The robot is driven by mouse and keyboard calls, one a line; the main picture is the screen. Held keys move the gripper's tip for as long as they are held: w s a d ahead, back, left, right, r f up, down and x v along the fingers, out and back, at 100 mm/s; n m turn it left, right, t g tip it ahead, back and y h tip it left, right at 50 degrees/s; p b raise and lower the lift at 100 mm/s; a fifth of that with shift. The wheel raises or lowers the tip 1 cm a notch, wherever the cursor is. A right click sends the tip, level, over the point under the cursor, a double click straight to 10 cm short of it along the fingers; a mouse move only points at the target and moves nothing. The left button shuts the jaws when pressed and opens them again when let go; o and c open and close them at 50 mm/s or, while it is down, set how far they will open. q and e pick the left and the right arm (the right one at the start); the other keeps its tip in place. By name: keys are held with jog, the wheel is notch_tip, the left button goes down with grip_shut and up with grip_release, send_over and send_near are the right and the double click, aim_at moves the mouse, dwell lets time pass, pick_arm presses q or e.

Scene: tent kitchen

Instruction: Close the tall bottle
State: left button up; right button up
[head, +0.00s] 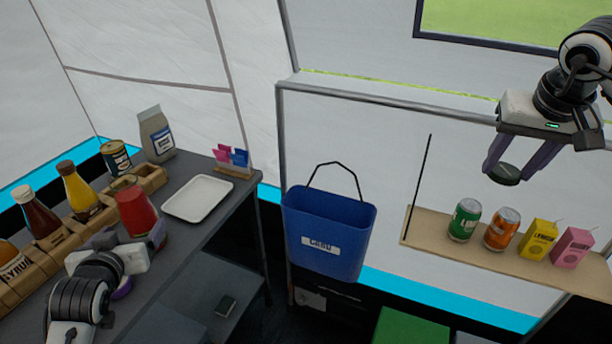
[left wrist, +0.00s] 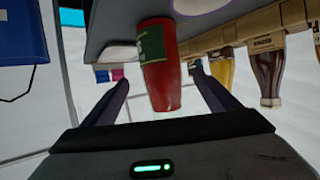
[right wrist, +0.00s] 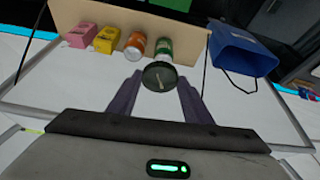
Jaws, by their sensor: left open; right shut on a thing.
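A red bottle (head: 137,212) with a green label stands on the dark counter. It also shows in the left wrist view (left wrist: 160,75), upside down in that picture, between the fingers. My left gripper (head: 130,238) is open, with one finger on each side of the red bottle; I cannot tell whether they touch it. My right gripper (head: 506,168) is shut on a dark round lid (head: 504,175), high in the air in front of the wall shelf. The lid shows face-on in the right wrist view (right wrist: 160,76). Which bottle is the tall one is unclear.
A wooden rack (head: 60,245) with sauce bottles runs along the counter's left. A white tray (head: 198,198), a can (head: 116,157) and a grey bag (head: 156,135) are behind the red bottle. A blue bin (head: 328,235) hangs mid-view. A shelf (head: 425,232) holds cans and cartons.

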aim_at(135, 226)
pick_arm(q)
jog(key=shift+s+r, duration=0.15)
jog(key=shift+s, duration=0.2)
pick_arm(e)
jog(key=shift+s+r, duration=0.2)
jog(key=shift+s, duration=0.2)
pick_arm(q)
jog(key=x, duration=0.7)
pick_arm(e)
jog(key=shift+f, duration=0.2)
pick_arm(q)
jog(key=shift+x, duration=2.55)
jog(key=shift+a+r, duration=0.15)
jog(key=c, duration=1.9)
jog(key=shift+w+r, duration=0.1)
jog(key=shift+r, duration=0.15)
jog(key=shift+c, duration=0.7)
pick_arm(e)
jog(key=shift+w, duration=0.1)
